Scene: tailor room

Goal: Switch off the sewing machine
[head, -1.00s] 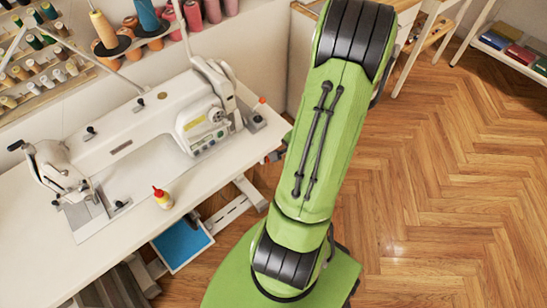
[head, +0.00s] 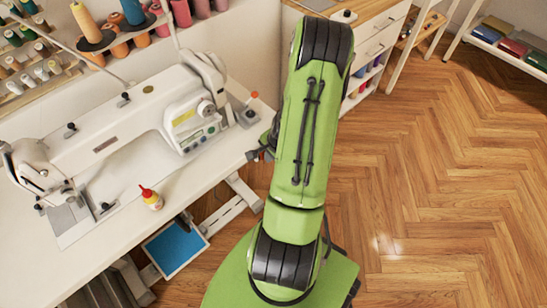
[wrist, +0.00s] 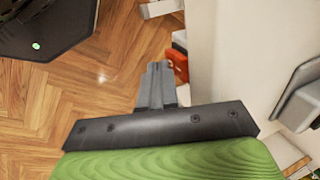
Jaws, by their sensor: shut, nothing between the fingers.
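The white sewing machine (head: 135,125) stands on its white table (head: 215,175) at the left of the head view. Its front panel (head: 203,132) has small buttons and a display. In the wrist view, my gripper (wrist: 157,66) is shut and empty. Its fingers point down beside a pale vertical surface. An orange-red part (wrist: 178,66) shows just right of the fingertips, partly hidden; I cannot tell whether it is the switch or whether the fingers touch it. In the head view, a dark part of my gripper shows by the table's right edge, mostly hidden by my arm.
A red-capped bottle (head: 150,198) stands on the table in front of the machine. Thread spools (head: 132,12) stand behind it. A drawer cabinet (head: 380,45) is at the back. A grey box (wrist: 300,95) shows right in the wrist view. Open wooden floor (head: 450,170) lies right.

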